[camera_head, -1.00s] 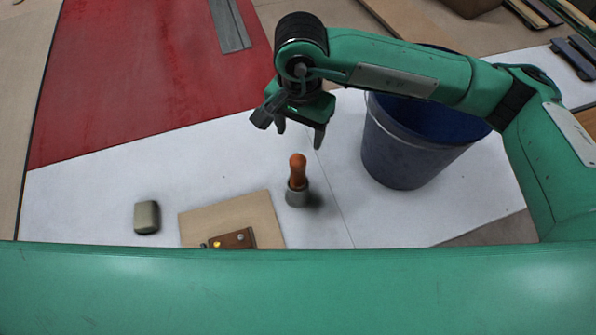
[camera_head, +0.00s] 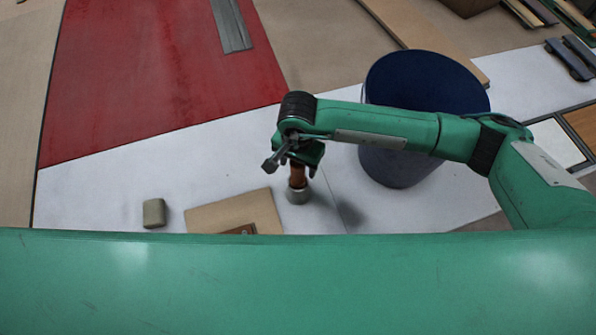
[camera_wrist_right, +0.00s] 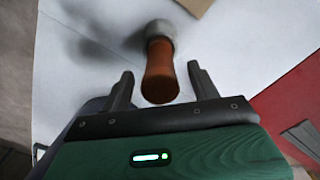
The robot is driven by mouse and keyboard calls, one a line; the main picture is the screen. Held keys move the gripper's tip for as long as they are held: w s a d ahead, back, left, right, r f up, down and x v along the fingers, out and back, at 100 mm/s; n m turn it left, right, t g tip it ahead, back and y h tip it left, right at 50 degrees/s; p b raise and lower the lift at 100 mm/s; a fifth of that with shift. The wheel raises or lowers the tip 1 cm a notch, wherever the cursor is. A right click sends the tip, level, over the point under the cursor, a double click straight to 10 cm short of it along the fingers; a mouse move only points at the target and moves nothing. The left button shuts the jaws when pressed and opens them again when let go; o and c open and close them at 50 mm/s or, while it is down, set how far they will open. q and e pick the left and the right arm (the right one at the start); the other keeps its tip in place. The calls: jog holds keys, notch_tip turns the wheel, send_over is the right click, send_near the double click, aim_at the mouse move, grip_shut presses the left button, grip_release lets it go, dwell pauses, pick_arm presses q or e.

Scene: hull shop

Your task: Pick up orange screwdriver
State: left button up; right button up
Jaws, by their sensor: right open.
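The orange screwdriver (camera_head: 298,174) stands upright, handle up, in a small grey round holder (camera_head: 298,195) on the white surface. Only its orange handle shows, and its top is partly hidden by my right gripper (camera_head: 291,160). In the right wrist view, the orange handle (camera_wrist_right: 161,72) lies between the two open fingers of my right gripper (camera_wrist_right: 162,82), with gaps on both sides. The grey holder (camera_wrist_right: 158,30) shows beyond it. The right gripper is open and not closed on the handle. My left gripper is not in view.
A dark blue bucket (camera_head: 385,165) stands right of the screwdriver, under my right arm. A tan board (camera_head: 240,211) with a brown piece on it lies to the left. A grey-beige block (camera_head: 154,213) lies farther left. A red sheet (camera_head: 150,80) lies behind.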

jog(key=shift+f, duration=0.4)
jog(key=shift+c, duration=0.3)
jog(key=c, duration=1)
jog(key=shift+r, duration=0.15)
